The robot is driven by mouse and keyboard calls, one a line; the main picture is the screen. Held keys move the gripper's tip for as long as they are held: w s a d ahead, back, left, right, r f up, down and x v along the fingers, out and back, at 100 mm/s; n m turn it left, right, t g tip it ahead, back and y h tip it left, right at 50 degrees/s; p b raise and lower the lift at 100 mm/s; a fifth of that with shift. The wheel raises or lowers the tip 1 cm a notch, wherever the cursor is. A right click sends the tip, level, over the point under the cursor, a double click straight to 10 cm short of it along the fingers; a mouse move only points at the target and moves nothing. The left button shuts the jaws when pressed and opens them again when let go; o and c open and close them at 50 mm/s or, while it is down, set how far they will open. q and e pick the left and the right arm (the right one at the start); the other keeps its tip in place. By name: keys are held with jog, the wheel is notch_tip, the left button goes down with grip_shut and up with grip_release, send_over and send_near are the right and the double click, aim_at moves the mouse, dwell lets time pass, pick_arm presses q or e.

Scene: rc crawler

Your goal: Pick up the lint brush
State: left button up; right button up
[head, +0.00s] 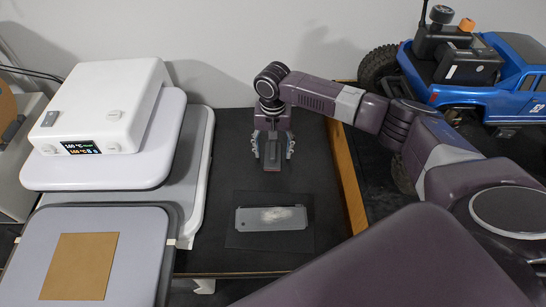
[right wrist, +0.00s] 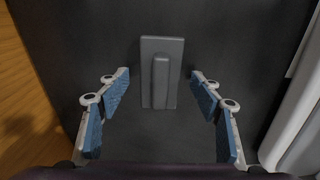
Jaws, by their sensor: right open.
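The lint brush, a dark grey flat rectangle with a raised bar-shaped handle along its middle, lies on the black table in the right wrist view (right wrist: 161,75). It is centred between the fingers there and a little beyond their tips. In the head view the brush (head: 272,154) shows partly between the fingers, with a reddish near edge. My right gripper (head: 273,150) is open, with its blue-padded fingers (right wrist: 160,78) on either side of the brush and no visible contact. The gripper points down over it. My left gripper is not in view.
A white heat press (head: 105,95) with a lit display stands at the left, its lower plate bearing a brown square (head: 84,265). A grey plate (head: 271,218) lies on a dark mat in front. A wooden edge (head: 345,180) and a blue crawler truck (head: 500,85) are at the right.

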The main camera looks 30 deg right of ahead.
aim_at(273, 149)
jog(key=c, duration=1.2)
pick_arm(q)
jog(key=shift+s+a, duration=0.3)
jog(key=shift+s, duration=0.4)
pick_arm(e)
jog(key=shift+c, duration=0.2)
jog(key=shift+r, duration=0.1)
jog(key=shift+r, duration=0.4)
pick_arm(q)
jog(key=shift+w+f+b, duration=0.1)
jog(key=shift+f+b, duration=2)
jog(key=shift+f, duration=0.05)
pick_arm(e)
notch_tip(273, 149, up, 19)
